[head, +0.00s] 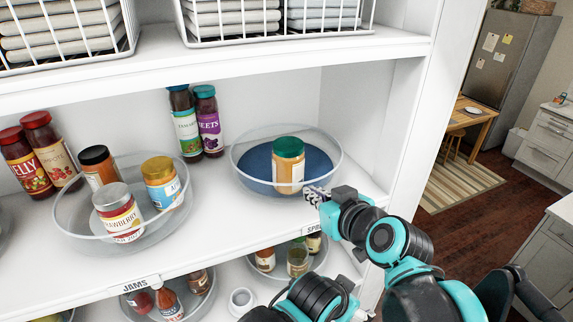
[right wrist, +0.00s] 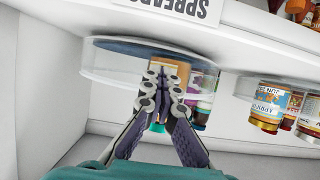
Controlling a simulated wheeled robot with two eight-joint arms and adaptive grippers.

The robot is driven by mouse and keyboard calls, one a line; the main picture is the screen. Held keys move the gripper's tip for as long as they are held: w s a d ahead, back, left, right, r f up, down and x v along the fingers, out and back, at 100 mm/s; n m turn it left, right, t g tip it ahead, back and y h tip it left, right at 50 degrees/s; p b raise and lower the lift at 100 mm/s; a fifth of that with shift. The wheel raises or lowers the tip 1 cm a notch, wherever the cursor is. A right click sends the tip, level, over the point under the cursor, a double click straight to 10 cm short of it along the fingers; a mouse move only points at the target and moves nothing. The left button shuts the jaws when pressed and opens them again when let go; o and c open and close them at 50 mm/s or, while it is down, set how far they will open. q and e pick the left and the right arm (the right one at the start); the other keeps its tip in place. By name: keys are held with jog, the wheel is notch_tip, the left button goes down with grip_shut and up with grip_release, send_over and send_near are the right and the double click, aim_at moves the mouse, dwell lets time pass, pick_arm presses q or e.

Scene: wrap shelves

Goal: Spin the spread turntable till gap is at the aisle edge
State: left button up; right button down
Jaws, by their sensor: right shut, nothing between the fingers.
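The spread turntable (head: 250,166) is a round clear-walled dish with a blue floor on the middle shelf, above a partly hidden "SPREADS" label (right wrist: 175,8). One jar (head: 288,170) with a tan body and green lid stands in it toward the front right; the rest of its visible floor is bare. My right gripper (head: 311,194) is shut and empty at the dish's front right rim, close to the jar. In the right wrist view the fingertips (right wrist: 165,78) overlap the clear wall (right wrist: 105,62) and the jar; I cannot tell whether they touch. My left gripper is not identifiable.
A second clear turntable (head: 68,222) with several jars stands left, above a "JAMS" label (head: 142,284). Two tall jars (head: 208,120) stand behind, between the dishes. The white side panel (head: 405,130) is close on the right. More turntables with jars sit below.

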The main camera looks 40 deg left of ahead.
aim_at(293, 193)
jog(key=shift+s+a, duration=0.1)
jog(key=shift+s+a, duration=0.25)
jog(key=shift+s, duration=0.25)
jog(key=shift+s+a, duration=0.25)
jog(key=shift+s, duration=0.25)
jog(key=shift+s+a, duration=0.2)
jog(key=shift+s, duration=0.05)
jog(key=shift+s+a, duration=0.5)
jog(key=shift+s, duration=0.1)
jog(key=shift+s+a, duration=0.85)
jog(key=shift+a, duration=0.05)
jog(key=shift+d, duration=0.1)
